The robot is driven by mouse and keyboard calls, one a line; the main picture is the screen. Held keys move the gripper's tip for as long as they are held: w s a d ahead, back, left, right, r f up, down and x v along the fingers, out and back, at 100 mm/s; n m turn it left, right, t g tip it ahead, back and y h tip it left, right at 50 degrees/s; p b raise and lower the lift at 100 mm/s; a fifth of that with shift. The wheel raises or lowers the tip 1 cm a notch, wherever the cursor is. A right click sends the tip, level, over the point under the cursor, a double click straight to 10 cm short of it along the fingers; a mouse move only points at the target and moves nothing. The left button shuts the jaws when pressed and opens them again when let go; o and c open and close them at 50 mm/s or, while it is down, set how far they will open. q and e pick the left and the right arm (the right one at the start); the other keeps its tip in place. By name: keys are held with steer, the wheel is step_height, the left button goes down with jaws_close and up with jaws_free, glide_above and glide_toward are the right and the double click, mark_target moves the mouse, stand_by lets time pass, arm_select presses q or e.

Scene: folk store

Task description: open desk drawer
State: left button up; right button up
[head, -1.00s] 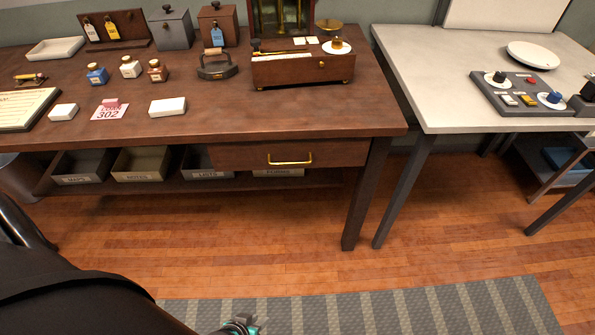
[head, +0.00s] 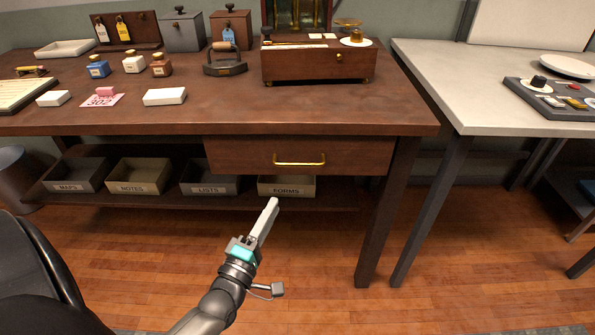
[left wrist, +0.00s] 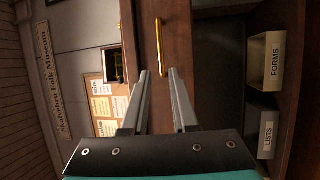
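The desk drawer (head: 300,156) is a dark wooden front under the right part of the desk top. It looks shut. Its brass handle (head: 299,162) is a horizontal bar in the head view. In the left wrist view the picture is turned sideways, and the handle (left wrist: 159,45) stands upright ahead of the fingertips. My left gripper (head: 272,203) is in front of and below the drawer, apart from the handle. In the left wrist view its two fingers (left wrist: 158,72) are spread with nothing between them. My right gripper is not in view.
The desk (head: 180,120) carries a wooden box (head: 318,65), an iron (head: 224,66) and small bottles. Labelled bins, including the FORMS bin (head: 287,190), sit on the shelf below. A desk leg (head: 385,215) stands right of the drawer. A pale table (head: 450,85) is further right.

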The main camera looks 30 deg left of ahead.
mark_target(298, 163)
arm_select(q)
steer(key=shift+b+x, duration=2.1)
steer(key=shift+x, duration=5.25)
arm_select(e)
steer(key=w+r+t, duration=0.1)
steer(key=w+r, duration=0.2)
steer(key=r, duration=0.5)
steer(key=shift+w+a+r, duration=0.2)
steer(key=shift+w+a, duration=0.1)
arm_select(q)
steer(key=shift+d+f, duration=0.1)
jaws_close()
